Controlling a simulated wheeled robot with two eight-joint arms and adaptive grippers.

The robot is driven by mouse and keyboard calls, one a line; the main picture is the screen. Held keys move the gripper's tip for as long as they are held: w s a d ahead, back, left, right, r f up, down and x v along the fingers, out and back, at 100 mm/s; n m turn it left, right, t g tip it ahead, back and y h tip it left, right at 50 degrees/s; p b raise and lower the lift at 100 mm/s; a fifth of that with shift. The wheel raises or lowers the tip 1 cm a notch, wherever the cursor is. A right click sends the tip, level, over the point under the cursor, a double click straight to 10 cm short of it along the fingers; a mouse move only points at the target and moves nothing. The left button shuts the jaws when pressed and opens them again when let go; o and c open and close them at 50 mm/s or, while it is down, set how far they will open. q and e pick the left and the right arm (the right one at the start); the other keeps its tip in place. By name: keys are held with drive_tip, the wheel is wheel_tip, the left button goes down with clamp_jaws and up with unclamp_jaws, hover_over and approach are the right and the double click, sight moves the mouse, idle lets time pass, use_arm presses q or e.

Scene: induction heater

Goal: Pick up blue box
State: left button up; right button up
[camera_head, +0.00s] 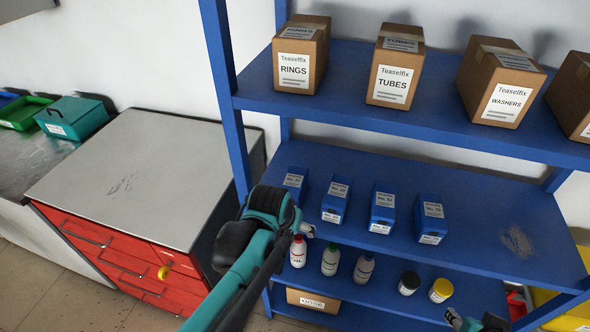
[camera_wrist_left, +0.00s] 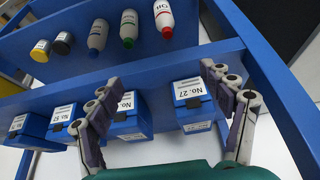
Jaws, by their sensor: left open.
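Several blue boxes with white labels stand in a row on the middle shelf: a leftmost one (camera_head: 293,182), then others (camera_head: 336,200), (camera_head: 382,208) and (camera_head: 431,218). My left gripper (camera_head: 307,230) is at the shelf's front edge, below the leftmost box, partly hidden by its own arm. In the left wrist view, the open fingers (camera_wrist_left: 165,100) frame box No. 27 (camera_wrist_left: 192,100), and another box (camera_wrist_left: 132,118) is near the left finger. No contact is clear. My right gripper (camera_head: 455,318) shows only slightly at the bottom edge.
Several bottles and jars, including a red-capped bottle (camera_head: 298,251), stand on the lower shelf. Cardboard boxes, including RINGS (camera_head: 301,55), stand on the upper shelf. A blue post (camera_head: 225,95) rises at the left, beside a red drawer cabinet (camera_head: 125,262).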

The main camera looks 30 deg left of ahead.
sight(292, 184)
wheel_tip(292, 184, up, 4)
drive_tip(key=p, duration=0.3)
use_arm(q)
drive_tip(key=shift+n+g, duration=0.4)
drive_tip(key=w+a+b, duration=0.1)
drive_tip(key=w+a, duration=0.1)
drive_tip(key=w, duration=0.1)
drive_tip(key=w+a+r, duration=0.1)
drive_tip(key=w+a, duration=0.1)
drive_tip(key=w, duration=0.1)
drive_tip(key=w+a+r+b, duration=0.1)
drive_tip(key=w+a, duration=0.1)
drive_tip(key=w, duration=0.2)
drive_tip(key=shift+w+a+r+b, duration=0.1)
drive_tip(key=shift+a+b, duration=0.1)
drive_tip(key=shift+b, duration=0.1)
drive_tip(key=shift+w+a, duration=0.2)
drive_tip(key=shift+w, duration=0.7)
drive_tip(key=b+x, duration=0.2)
drive_tip(key=x, duration=0.3)
drive_tip(key=shift+w+a, duration=0.1)
drive_tip(key=shift+w, duration=0.1)
drive_tip(key=shift+r, duration=0.1)
drive_tip(key=c, duration=1.5)
use_arm(e)
wheel_tip(292, 184, down, 4)
drive_tip(key=shift+s+a+r, duration=0.1)
drive_tip(key=shift+s+a, duration=0.05)
